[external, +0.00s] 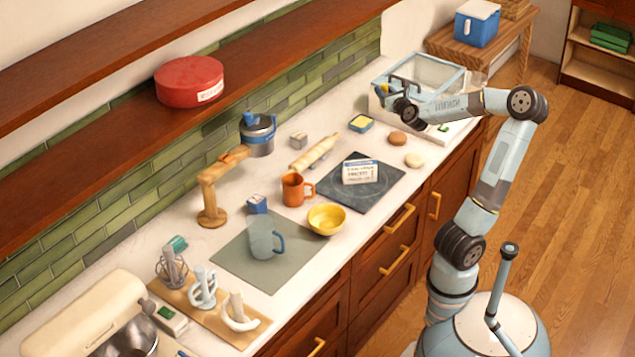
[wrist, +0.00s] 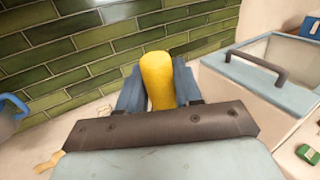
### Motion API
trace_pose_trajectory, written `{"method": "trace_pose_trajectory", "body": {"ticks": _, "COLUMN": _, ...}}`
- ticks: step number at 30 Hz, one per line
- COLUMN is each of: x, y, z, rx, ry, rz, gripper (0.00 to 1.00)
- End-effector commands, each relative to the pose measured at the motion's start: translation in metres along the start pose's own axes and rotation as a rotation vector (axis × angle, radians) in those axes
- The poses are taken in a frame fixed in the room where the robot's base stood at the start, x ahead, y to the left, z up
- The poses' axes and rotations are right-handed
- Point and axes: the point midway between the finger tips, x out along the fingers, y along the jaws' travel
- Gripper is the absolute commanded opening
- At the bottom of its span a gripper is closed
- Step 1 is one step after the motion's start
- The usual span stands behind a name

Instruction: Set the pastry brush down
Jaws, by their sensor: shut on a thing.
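My gripper (external: 384,91) is at the far end of the counter, raised beside the glass-topped box. In the wrist view its two blue-grey fingers (wrist: 159,90) are shut on a thick yellow piece, which I take to be the pastry brush (wrist: 158,78). Only this rounded yellow part shows; the rest is hidden behind the gripper's dark bar. In the external view just a small yellow bit shows at the fingers. I cannot tell whether the brush touches anything below.
A yellow-topped block (external: 361,123), brown bun (external: 397,138), rolling pin (external: 316,151) and dark board (external: 340,193) lie nearby. The green tile wall (wrist: 60,60) is close behind.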

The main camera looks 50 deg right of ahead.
Motion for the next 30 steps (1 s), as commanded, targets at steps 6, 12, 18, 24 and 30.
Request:
{"method": "trace_pose_trajectory", "body": {"ticks": 6, "x": 0.003, "y": 0.007, "z": 0.017, "rx": 0.000, "ry": -0.001, "rz": 0.018, "gripper": 0.00}}
{"method": "trace_pose_trajectory", "body": {"ticks": 12, "x": 0.010, "y": 0.029, "z": 0.022, "rx": 0.000, "ry": -0.003, "rz": 0.069, "gripper": 0.00}}
{"method": "trace_pose_trajectory", "body": {"ticks": 18, "x": 0.019, "y": 0.057, "z": 0.029, "rx": 0.002, "ry": -0.005, "rz": 0.134, "gripper": 0.00}}
{"method": "trace_pose_trajectory", "body": {"ticks": 24, "x": 0.030, "y": 0.098, "z": 0.038, "rx": 0.004, "ry": -0.008, "rz": 0.228, "gripper": 0.00}}
{"method": "trace_pose_trajectory", "body": {"ticks": 30, "x": 0.041, "y": 0.161, "z": 0.051, "rx": 0.004, "ry": -0.013, "rz": 0.366, "gripper": 0.00}}
